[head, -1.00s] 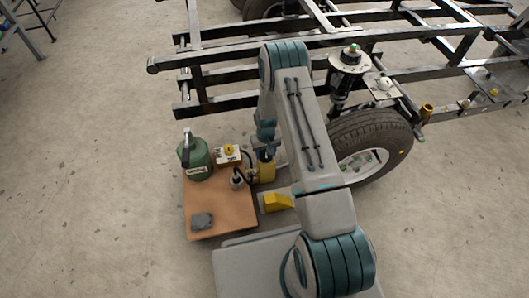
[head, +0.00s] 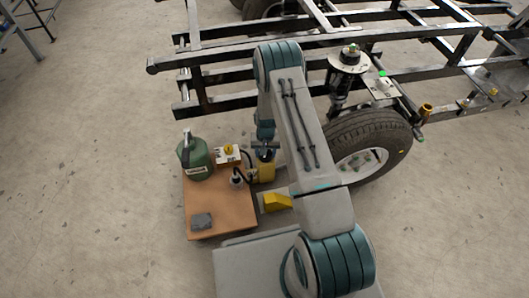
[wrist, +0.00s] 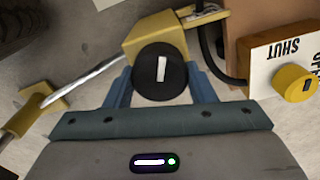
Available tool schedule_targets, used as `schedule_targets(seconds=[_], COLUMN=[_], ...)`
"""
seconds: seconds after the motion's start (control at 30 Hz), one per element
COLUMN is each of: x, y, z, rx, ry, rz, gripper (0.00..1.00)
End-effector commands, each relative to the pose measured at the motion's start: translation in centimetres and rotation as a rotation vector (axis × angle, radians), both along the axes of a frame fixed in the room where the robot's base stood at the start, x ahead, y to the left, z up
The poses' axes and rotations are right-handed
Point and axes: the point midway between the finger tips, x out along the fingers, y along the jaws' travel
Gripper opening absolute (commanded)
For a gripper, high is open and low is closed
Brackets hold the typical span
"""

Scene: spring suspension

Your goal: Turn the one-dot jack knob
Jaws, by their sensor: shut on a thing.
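The jack (head: 264,171) is a yellow block with a metal rod, standing on the floor just right of the brown board. In the wrist view its yellow body (wrist: 160,32) shows behind a round black knob (wrist: 146,84) with a white bar mark. The bar stands nearly upright, leaning slightly. I cannot make out a dot on the knob. My gripper (wrist: 160,76) has one blue finger on each side of the knob and is shut on it. In the head view my gripper (head: 265,147) is at the top of the jack, and the knob is hidden.
The brown board (head: 222,222) carries a green canister (head: 194,158) and a valve box with a yellow knob (head: 228,149), labelled SHUT in the wrist view (wrist: 288,50). The steel frame (head: 220,50) stands behind.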

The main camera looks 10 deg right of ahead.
Motion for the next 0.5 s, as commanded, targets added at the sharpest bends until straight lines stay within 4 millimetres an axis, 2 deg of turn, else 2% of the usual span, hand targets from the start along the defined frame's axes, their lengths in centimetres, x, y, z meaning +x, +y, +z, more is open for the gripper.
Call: schedule_targets(seconds=[0.03,0.07,0.1,0.13,0.37,0.5], x=[0.04,0.05,0.04,0.03,0.02,0.04], y=[0.11,0.11,0.10,0.09,-0.01,-0.03], z=[0.06,0.06,0.05,0.05,0.04,0.86], rx=[0.002,0.001,0.001,0.001,0.001,0.000], ry=[0.000,0.000,0.000,0.000,0.000,-0.001], rz=[0.000,0.000,0.000,0.001,0.000,0.001], gripper=[0.27,0.58,0.69,0.72,0.72,0.72])
